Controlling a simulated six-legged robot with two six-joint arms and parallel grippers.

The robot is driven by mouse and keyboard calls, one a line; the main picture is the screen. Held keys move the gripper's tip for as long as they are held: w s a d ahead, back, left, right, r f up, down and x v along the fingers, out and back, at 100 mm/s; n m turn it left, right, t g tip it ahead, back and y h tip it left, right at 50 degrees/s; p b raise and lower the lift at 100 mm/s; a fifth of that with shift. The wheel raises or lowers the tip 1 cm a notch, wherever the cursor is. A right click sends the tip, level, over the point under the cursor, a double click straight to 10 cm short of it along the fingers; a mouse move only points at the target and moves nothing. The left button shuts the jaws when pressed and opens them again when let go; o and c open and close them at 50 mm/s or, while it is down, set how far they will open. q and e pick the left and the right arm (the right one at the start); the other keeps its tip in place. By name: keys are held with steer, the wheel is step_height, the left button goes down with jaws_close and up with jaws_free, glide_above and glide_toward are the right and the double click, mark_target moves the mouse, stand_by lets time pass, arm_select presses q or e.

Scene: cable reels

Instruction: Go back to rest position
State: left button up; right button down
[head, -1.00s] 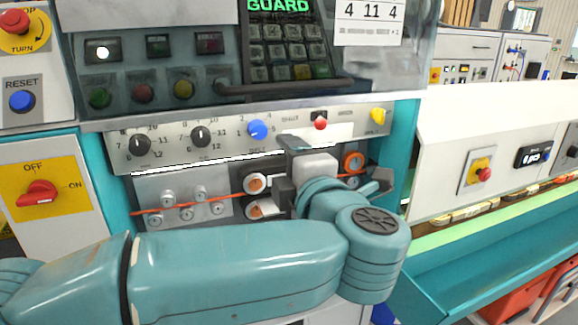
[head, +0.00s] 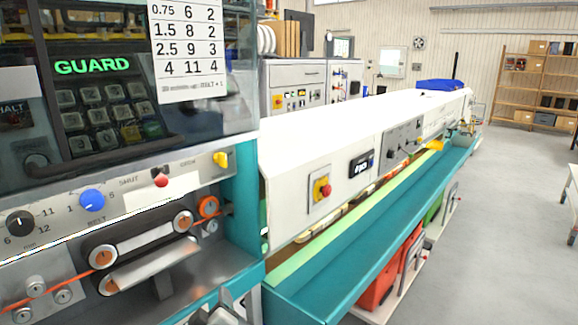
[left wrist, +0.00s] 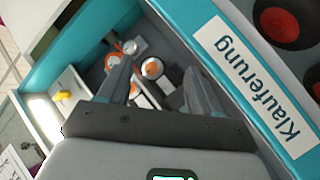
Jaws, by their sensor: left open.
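My left gripper (left wrist: 157,66) shows in the left wrist view with its two dark fingers apart and nothing between them. Behind the fingers is the machine's open bay with orange-centred rollers (left wrist: 152,68). In the head view only a small grey piece at the bottom edge may belong to my left arm or gripper. The rollers (head: 103,257), with orange cable around or beside them, stand clear in that view. My right gripper is in neither view.
The machine's control panel (head: 130,199) has knobs and a red-topped switch (head: 161,181). A long white housing (head: 340,150) with a teal trough (head: 385,240) runs away to the right. Grey floor (head: 510,200) lies open at the right, with wooden shelves (head: 538,85) behind.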

arm_select(q)
steer(key=s+d+f+m+g+h+p, duration=0.1)
steer(key=s+f+m+g+h, duration=0.15)
steer(key=f, duration=0.45)
steer(key=s+f+m+g+h, duration=0.1)
steer(key=s+f+m, duration=0.15)
steer(key=f, duration=0.45)
steer(key=s+d+f+m+g+h+p, duration=0.1)
steer(key=s+f+g, duration=0.4)
steer(key=s, duration=0.7)
steer(key=s+d+f+m+g+h+p, duration=0.1)
steer(key=s+d+f+m+g+h, duration=0.1)
steer(key=s+f+g, duration=0.3)
steer(key=s+f+m+h, duration=0.1)
steer(key=s+f, duration=0.3)
steer(key=s, duration=0.4)
steer(key=shift+s+d+f, duration=0.25)
steer(key=shift+d, duration=0.15)
